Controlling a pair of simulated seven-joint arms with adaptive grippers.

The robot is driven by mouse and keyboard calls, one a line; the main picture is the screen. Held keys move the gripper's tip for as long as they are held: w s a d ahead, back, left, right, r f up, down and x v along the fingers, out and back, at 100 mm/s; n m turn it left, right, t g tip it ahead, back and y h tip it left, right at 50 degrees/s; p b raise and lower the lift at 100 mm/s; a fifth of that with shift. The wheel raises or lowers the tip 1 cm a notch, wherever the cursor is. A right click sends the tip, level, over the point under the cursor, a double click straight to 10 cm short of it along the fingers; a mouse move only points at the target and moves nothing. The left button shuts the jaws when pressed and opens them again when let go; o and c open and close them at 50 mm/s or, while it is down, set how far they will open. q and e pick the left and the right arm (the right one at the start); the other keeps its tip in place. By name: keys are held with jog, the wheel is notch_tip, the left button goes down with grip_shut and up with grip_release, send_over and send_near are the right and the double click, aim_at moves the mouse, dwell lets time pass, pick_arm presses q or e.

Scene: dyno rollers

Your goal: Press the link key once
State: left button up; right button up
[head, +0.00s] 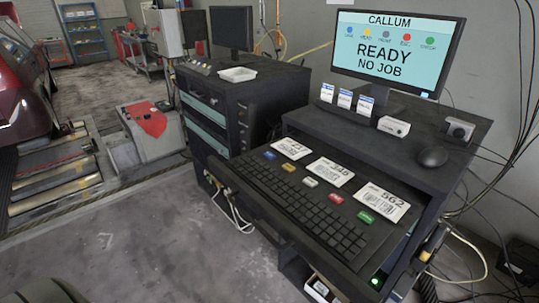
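A row of coloured keys runs along the back of a black keyboard (300,205) on the pull-out shelf. They are a blue key (270,155), a yellow key (288,166), a white key (311,182), a red key (336,198) and a green key (365,217). The monitor (396,50) reads "CALLUM", "READY", "NO JOB" and shows matching coloured dots with labels too small to read surely. I cannot tell for certain which key is the link key. Neither of my grippers is in view.
Numbered cards, such as the 562 card (382,203), lie behind the keys. A mouse (432,156) and small boxes (394,126) stand on the upper shelf. A second cabinet (222,110) is to the left. Cables hang at the right. The space above the keyboard is clear.

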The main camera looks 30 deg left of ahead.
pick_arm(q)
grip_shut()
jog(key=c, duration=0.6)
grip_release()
